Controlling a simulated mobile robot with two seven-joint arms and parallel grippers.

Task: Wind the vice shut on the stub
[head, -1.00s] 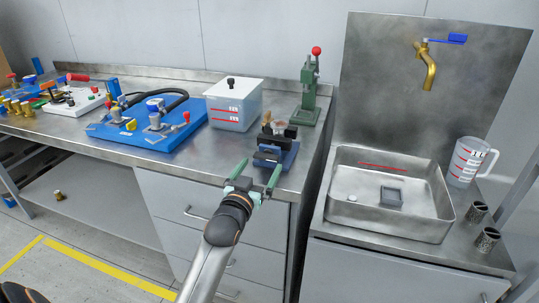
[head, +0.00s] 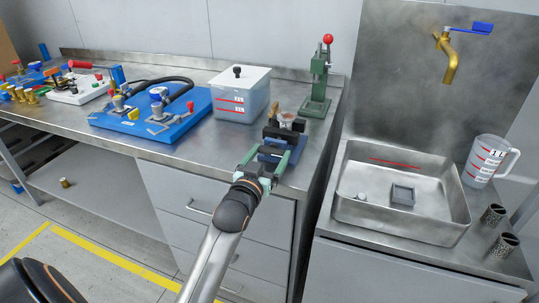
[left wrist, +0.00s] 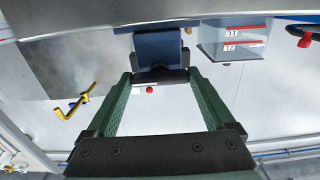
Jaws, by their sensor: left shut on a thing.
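The vice (head: 272,157) is blue with black jaws and sits at the front right corner of the steel bench. A small pale, brownish piece, seemingly the stub (head: 286,118), shows at its top; whether the jaws touch it is unclear. My left gripper (head: 268,154) has green fingers either side of a dark crossbar at the vice's near side and is shut on it. In the left wrist view, the fingertips (left wrist: 160,76) meet the ends of this black bar (left wrist: 160,75), with the blue vice body (left wrist: 158,48) behind it. My right gripper is not in view.
A lidded tank (head: 240,95) stands left of the vice, and a green press (head: 318,80) with a red knob stands behind it. A blue pump board (head: 165,125) lies farther left. A sink (head: 400,210) and a jug (head: 487,160) are at the right.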

